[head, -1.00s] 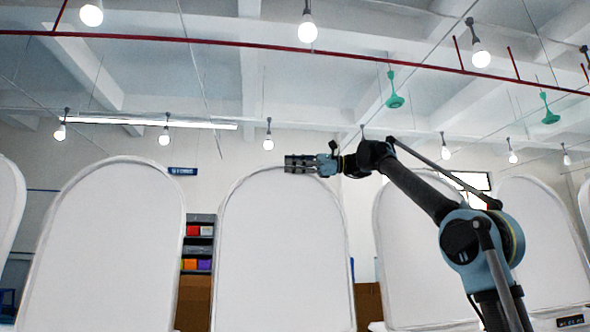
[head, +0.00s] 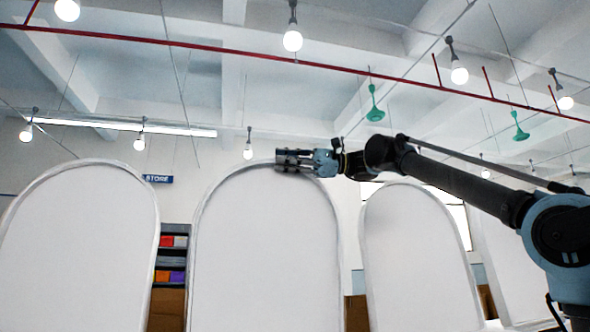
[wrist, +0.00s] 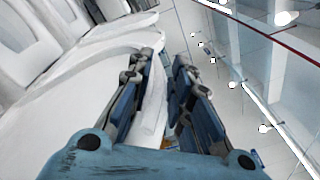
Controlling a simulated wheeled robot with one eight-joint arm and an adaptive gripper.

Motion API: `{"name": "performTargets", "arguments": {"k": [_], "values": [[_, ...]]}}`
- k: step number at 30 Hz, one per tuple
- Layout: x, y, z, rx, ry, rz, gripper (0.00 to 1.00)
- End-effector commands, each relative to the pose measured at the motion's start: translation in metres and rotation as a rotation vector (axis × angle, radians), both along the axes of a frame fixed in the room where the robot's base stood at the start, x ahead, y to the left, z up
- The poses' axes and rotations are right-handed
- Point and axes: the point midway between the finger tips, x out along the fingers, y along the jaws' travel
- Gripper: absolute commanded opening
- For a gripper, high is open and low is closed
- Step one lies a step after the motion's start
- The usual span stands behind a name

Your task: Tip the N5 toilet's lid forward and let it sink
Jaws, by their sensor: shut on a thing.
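An upright white toilet lid (head: 265,250) with a rounded top stands in the middle of the head view. My gripper (head: 290,161) is at its top edge, a little right of the crown. In the wrist view the lid's pale rim (wrist: 152,105) runs between the two blue fingers of my gripper (wrist: 165,78), and they are shut on it. The lid looks close to vertical in the head view; its exact tilt is hard to tell. Its hinge and bowl are out of view. No N5 label is legible.
Similar upright lids stand to the left (head: 80,250) and right (head: 415,260). A shelf with coloured bins (head: 172,262) and a STORE sign (head: 158,179) are behind. Bulbs (head: 292,40), green hanging fixtures (head: 375,103) and a red pipe (head: 300,63) are overhead.

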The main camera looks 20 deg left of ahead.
Motion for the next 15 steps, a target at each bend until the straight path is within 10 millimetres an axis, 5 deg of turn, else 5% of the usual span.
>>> {"name": "performTargets", "arguments": {"k": [15], "values": [[-0.028,-0.021,-0.011,0.034,-0.059,-0.001,0.0]]}}
